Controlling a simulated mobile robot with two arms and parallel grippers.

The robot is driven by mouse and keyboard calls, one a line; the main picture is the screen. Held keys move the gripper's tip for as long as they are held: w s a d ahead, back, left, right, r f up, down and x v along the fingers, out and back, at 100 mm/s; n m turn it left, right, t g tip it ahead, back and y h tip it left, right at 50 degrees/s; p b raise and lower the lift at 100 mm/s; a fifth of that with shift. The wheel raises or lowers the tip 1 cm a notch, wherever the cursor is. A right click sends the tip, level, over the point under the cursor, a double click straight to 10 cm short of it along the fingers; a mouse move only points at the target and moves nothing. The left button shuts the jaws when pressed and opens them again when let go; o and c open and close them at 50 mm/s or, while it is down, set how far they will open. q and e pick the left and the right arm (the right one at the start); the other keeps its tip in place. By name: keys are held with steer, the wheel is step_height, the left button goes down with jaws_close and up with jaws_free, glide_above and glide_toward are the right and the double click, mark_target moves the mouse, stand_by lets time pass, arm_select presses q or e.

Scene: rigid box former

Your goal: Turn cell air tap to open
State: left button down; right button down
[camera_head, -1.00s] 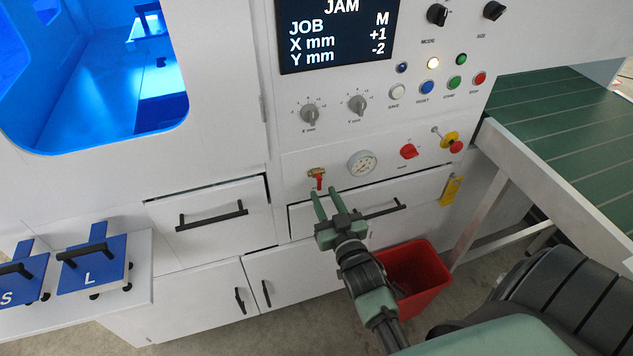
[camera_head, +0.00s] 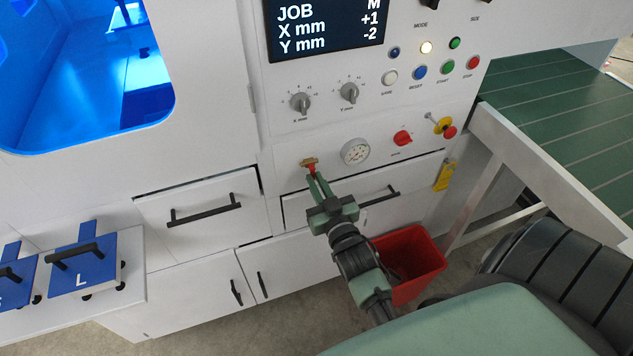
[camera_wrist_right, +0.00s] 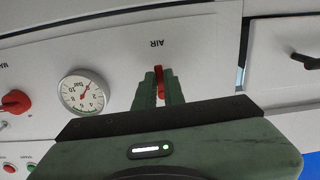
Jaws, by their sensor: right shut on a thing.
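The air tap, a brass body with a red lever (camera_head: 311,168), is on the white front panel, left of the pressure gauge (camera_head: 355,152). In the right wrist view the red lever (camera_wrist_right: 159,80) shows between the fingers, below the upside-down word AIR. My right gripper (camera_head: 315,178) is shut on the lever; its green fingers also show in the right wrist view (camera_wrist_right: 158,92). The lower part of the lever is hidden by the fingers. In the right wrist view the gauge needle points near the low to middle numbers. My left gripper is not in view.
A red rotary switch (camera_head: 402,138) and a yellow-red stop knob (camera_head: 446,128) sit right of the gauge. Drawers with black handles (camera_head: 205,209) lie below. A red bin (camera_head: 415,262) stands on the floor near my right arm. A green conveyor (camera_head: 560,110) is at right.

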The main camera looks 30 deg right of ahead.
steer(key=n, duration=0.4)
steer(key=d+r+n+p, duration=0.1)
steer(key=n, duration=0.4)
steer(key=d+r+n+p, duration=0.1)
steer(key=n, duration=0.3)
steer(key=shift+s+d+n, duration=0.2)
steer(key=shift+n, duration=0.1)
steer(key=shift+d+r+n, duration=0.1)
steer(key=shift+r+n, duration=0.15)
steer(key=shift+n, duration=0.7)
steer(key=shift+r+n, duration=0.25)
steer(key=shift+n, duration=0.7)
steer(key=shift+r, duration=0.1)
steer(key=c, duration=1.5)
jaws_free()
steer(key=shift+w+f, duration=0.1)
steer(key=shift+f, duration=0.15)
